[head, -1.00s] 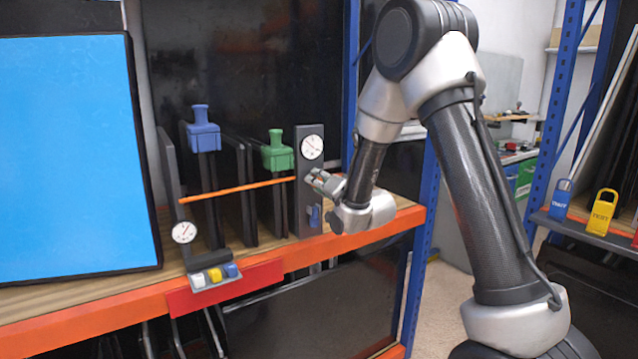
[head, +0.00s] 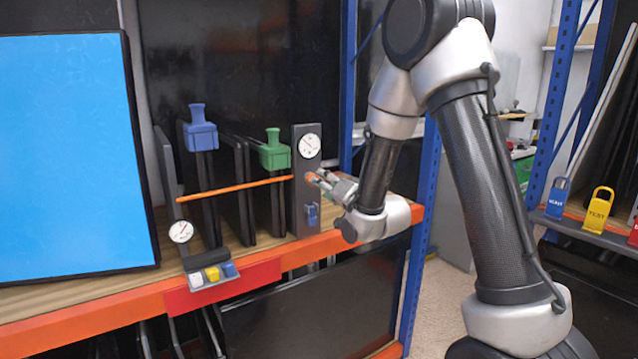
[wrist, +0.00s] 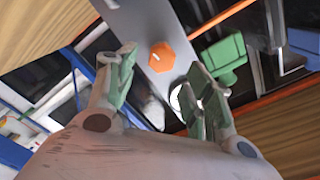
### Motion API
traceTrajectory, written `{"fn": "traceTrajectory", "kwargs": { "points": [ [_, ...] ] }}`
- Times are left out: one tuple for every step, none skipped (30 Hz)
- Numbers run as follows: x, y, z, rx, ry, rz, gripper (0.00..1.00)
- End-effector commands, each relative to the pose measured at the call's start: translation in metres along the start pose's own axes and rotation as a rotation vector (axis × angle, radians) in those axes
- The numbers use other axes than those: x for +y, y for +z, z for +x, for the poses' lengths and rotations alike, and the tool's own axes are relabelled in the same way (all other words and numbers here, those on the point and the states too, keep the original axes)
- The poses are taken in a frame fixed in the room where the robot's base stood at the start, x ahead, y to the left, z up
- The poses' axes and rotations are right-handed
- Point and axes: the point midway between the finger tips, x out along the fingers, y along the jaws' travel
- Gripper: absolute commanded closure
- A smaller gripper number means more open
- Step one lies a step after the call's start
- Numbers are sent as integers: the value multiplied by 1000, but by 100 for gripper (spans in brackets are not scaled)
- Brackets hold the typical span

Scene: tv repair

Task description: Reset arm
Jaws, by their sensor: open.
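My gripper (head: 318,180) is open in front of the grey upright panel (head: 304,225) at the right end of the shelf's fixture. In the wrist view my gripper (wrist: 165,88) shows its two fingers apart, with nothing between the tips. An orange hexagonal knob (wrist: 161,57) on the panel lies just beyond the fingers and appears apart from them. In the head view the fingertips partly cover the knob. The panel also carries a white dial (head: 309,146) above and a blue switch (head: 312,214) below.
An orange rod (head: 235,189) spans the fixture. Blue (head: 200,135) and green (head: 274,152) clamps stand on dark panels behind it. A bright blue screen (head: 65,150) stands at left. Blue (head: 557,198) and yellow (head: 598,210) tagged locks sit on the right shelf.

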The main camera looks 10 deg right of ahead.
Motion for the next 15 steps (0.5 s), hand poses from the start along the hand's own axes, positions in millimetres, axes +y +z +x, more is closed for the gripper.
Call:
{"fn": "traceTrajectory", "kwargs": {
  "points": [
    [0, 0, -8, 0, 1, 0, 48],
    [0, 0, -12, 0, 1, 0, 48],
    [0, 0, -16, 0, 0, 0, 48],
    [0, 0, -19, 0, 0, 0, 48],
    [0, 0, -21, -1, 0, 0, 48],
    [0, 0, -23, -1, 0, 0, 48],
    [0, 0, -24, 0, -1, 0, 48],
    [0, 0, -24, 0, -1, 0, 48],
    [0, 0, -24, 0, -1, 0, 48],
    [0, 0, -24, 0, -1, 0, 48],
    [0, 0, -24, 0, -1, 0, 48],
    [0, 0, -24, 0, -1, 0, 48],
    [0, 0, -24, 0, -1, 0, 48],
    [0, 0, -24, 0, -1, 0, 48],
    [0, 0, -24, 0, -1, -1, 48]
  ]
}}
